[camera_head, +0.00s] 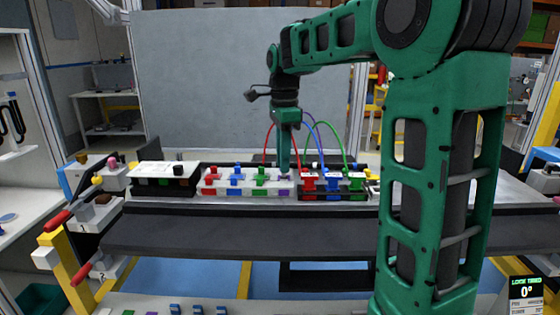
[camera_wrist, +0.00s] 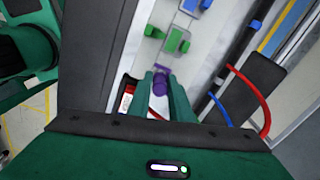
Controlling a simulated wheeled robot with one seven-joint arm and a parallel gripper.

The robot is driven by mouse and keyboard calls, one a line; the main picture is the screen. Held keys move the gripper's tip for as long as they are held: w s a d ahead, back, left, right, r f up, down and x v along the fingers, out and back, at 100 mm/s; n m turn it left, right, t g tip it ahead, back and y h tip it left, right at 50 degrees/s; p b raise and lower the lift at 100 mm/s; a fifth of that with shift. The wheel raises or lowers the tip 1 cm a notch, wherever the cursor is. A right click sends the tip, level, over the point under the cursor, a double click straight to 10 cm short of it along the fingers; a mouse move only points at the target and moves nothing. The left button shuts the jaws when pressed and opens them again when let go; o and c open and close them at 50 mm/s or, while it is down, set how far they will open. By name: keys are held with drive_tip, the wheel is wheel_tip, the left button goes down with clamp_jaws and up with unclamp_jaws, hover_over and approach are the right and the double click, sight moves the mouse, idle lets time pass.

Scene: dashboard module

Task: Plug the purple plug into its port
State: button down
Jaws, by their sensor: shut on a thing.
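The purple plug (camera_wrist: 160,84) is between my fingertips in the wrist view, and my gripper (camera_wrist: 161,76) is shut on it. In the head view my gripper (camera_head: 284,172) points down at the right end of the white panel (camera_head: 245,190). A purple part (camera_head: 284,191) shows just below the fingertips. The fingers hide much of the plug, so I cannot tell whether it is seated in a port.
Red (camera_head: 211,180), blue (camera_head: 236,180) and green (camera_head: 260,181) parts stand in a row left of my gripper. A dark module (camera_head: 330,187) with red, blue and green plugs and arched cables stands close on the right. A white-topped box (camera_head: 165,176) is at the left.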

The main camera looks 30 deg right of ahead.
drive_tip(key=shift+f, duration=0.9)
idle(0.5)
drive_tip(key=c, duration=1.5)
unclamp_jaws()
wheel_tip(320, 180, up, 11)
drive_tip(key=shift+f, duration=0.2)
drive_tip(key=shift+c, duration=0.4)
